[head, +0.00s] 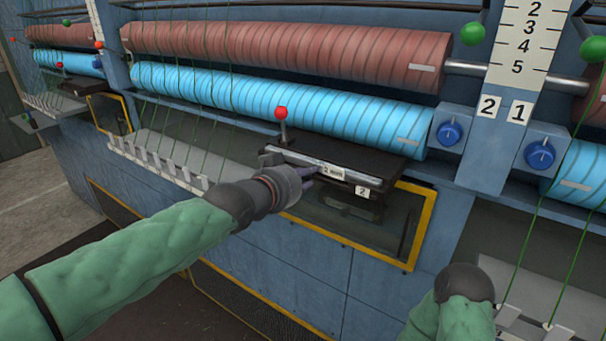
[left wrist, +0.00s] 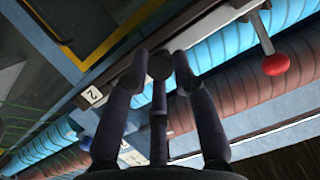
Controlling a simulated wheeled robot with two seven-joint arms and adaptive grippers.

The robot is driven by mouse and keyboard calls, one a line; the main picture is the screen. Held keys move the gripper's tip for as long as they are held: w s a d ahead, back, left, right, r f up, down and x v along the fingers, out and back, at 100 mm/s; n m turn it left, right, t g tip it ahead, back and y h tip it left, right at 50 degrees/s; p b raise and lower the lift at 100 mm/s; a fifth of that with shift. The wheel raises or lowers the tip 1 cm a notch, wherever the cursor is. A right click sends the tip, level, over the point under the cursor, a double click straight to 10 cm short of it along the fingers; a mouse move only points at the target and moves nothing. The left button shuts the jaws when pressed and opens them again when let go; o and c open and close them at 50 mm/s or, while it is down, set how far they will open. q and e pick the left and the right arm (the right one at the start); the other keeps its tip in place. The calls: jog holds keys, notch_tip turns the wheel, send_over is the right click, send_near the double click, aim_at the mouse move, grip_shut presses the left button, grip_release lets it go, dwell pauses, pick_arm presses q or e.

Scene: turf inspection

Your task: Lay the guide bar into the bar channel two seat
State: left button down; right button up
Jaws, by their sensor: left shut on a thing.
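The guide bar (head: 358,178) is a slim grey metal bar with a "2 WHITE" label. In the head view it lies along the front edge of a dark bracket (head: 352,156), the bar channel two seat, which bears a "2" tag. My left gripper (head: 308,172) is shut on the bar near its label. Whether the bar is fully down in the channel or just above it I cannot tell. In the left wrist view the fingers (left wrist: 160,68) hide much of the bar, and the "2" tag shows beside them. My right arm shows at lower right, its gripper out of sight.
A red-knobbed lever (head: 282,115) stands at the bracket's back left and also shows in the left wrist view (left wrist: 275,65). A blue roller (head: 280,95) runs close behind. A yellow-framed opening (head: 425,228) lies below. Green yarns (head: 195,105) hang at left.

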pick_arm(q)
jog(key=shift+f, duration=0.2)
pick_arm(e)
jog(key=shift+f, duration=0.25)
pick_arm(q)
jog(key=c, duration=0.9)
grip_release()
jog(key=shift+c, duration=0.2)
jog(key=shift+f, duration=0.1)
jog(key=v, duration=1.2)
pick_arm(e)
jog(key=shift+f, duration=0.25)
